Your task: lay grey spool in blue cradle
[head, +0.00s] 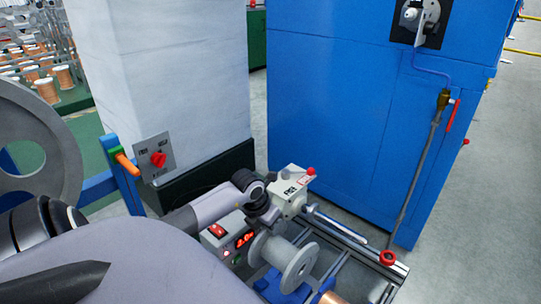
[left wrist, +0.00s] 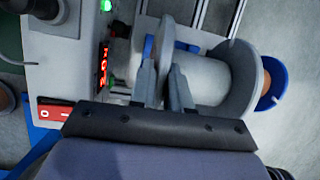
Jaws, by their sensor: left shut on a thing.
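The grey spool (head: 297,266) is at the lower middle of the head view, beside a white box with a red display. In the left wrist view the spool (left wrist: 242,75) lies sideways, its wide flange to the right. My left gripper (left wrist: 163,85) is shut on the spool, its fingers on either side of a thin flange. In the head view my left gripper (head: 267,222) reaches the spool from above. Blue cradle parts (head: 269,287) show below the spool; a blue piece also shows in the left wrist view (left wrist: 274,88). Whether the spool touches the cradle is unclear. My right gripper is out of view.
The white display box (head: 230,238) stands close left of the spool. A metal rail with a red knob (head: 387,257) runs to the right. A copper spool (head: 330,298) is at the bottom edge. A large blue cabinet (head: 335,110) and a white pillar (head: 160,70) stand behind.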

